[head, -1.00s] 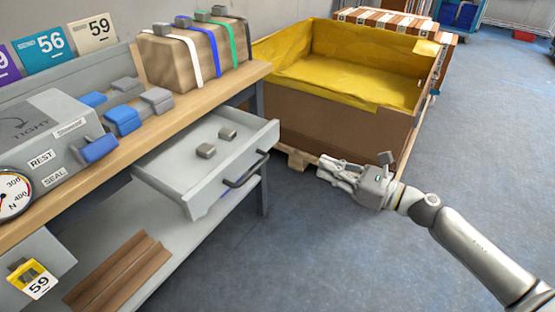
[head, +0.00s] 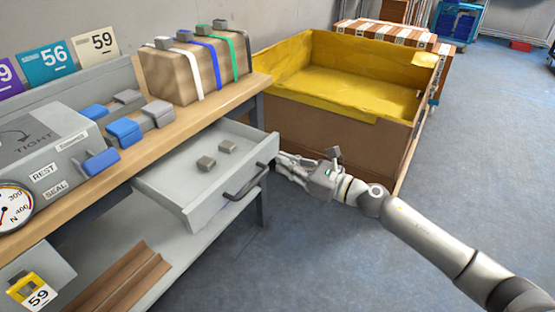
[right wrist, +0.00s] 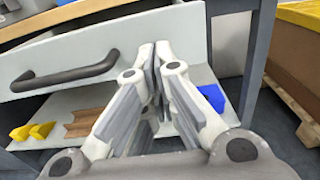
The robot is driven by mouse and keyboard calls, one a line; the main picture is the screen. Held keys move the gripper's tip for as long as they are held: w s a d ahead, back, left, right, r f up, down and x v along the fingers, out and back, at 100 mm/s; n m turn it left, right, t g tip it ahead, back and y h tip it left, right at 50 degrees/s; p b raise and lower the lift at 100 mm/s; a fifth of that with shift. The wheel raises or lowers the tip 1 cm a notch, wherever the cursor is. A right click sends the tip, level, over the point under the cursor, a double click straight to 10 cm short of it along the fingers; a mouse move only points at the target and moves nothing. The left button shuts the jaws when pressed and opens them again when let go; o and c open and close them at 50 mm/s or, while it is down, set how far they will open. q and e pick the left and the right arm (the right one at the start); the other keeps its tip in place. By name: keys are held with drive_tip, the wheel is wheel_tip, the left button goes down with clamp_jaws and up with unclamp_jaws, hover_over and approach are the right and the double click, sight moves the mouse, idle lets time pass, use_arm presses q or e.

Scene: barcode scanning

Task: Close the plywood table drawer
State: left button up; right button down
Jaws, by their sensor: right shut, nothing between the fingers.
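The grey table drawer (head: 178,201) is pulled out from under the plywood tabletop (head: 222,95) in the head view. Two small grey blocks lie inside it. Its dark bar handle (head: 246,182) is on the front panel, which also shows in the right wrist view (right wrist: 150,38). My right gripper (head: 279,160) is shut and empty, with its fingertips close to the right part of the drawer front. In the right wrist view the fingers (right wrist: 152,48) point at the panel to the right of the handle (right wrist: 66,74); I cannot tell whether they touch. My left gripper is not in view.
A brown crate with yellow lining (head: 330,130) stands behind my right gripper. A strapped box (head: 180,75) and a grey device (head: 48,140) sit on the tabletop. A lower shelf (head: 190,258) holds a brown angled piece (head: 118,280). The floor at right is clear.

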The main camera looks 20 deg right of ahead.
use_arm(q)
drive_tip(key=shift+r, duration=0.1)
use_arm(e)
drive_tip(key=shift+x, duration=1.3)
